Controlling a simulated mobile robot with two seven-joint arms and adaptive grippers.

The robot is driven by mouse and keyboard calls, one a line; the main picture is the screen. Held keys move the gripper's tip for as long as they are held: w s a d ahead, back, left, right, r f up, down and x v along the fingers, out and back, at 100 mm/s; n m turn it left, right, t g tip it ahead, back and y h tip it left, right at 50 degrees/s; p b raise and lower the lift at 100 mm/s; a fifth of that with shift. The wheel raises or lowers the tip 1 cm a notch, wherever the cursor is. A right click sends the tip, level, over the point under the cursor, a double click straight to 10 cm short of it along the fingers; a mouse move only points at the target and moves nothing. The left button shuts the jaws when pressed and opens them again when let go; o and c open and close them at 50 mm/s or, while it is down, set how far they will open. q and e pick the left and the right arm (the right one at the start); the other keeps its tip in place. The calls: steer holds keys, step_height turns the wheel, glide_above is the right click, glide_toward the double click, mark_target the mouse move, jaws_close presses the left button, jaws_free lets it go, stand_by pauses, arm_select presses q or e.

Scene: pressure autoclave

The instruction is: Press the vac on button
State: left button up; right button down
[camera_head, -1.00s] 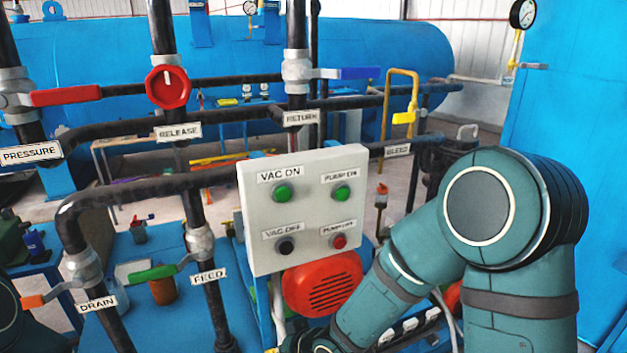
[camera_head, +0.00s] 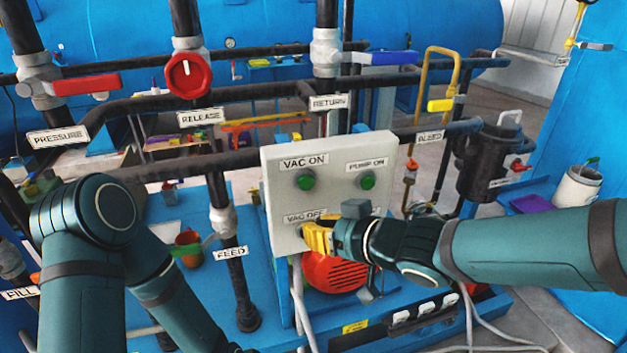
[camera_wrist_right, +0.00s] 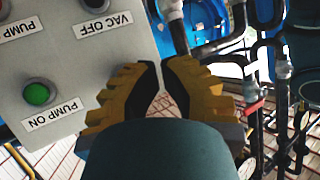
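The green VAC ON button (camera_head: 305,180) is at the upper left of the light grey control panel (camera_head: 336,154), under its label. My right gripper (camera_head: 306,236), with yellow fingers, is in front of the panel's lower part, below VAC ON. It covers the VAC OFF button and the lower right button in the head view. In the right wrist view the fingers (camera_wrist_right: 159,75) are nearly together with nothing between them. The panel (camera_wrist_right: 75,60) appears upside down there, and VAC ON does not show. My left arm is at the lower left of the head view; its gripper is out of view.
The green PUMP ON button (camera_head: 368,181) is right of VAC ON. A red motor cover (camera_head: 335,273) is below the panel. Space directly before the panel's upper half looks clear.

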mark_target(306, 183)
steer(key=shift+w, duration=0.1)
steer(key=shift+w+a+p, duration=0.35)
steer(key=shift+w+a, duration=0.1)
steer(key=shift+w, duration=0.9)
steer(key=shift+w+a+p, duration=0.3)
steer(key=shift+w+a, duration=0.15)
steer(key=shift+w, duration=0.95)
steer(key=shift+w+a+p, duration=0.35)
steer(key=shift+w+a, duration=0.1)
steer(key=shift+w, duration=0.9)
steer(key=shift+w, duration=0.1)
steer(key=shift+w+a+p, duration=0.15)
steer(key=shift+w+p, duration=0.15)
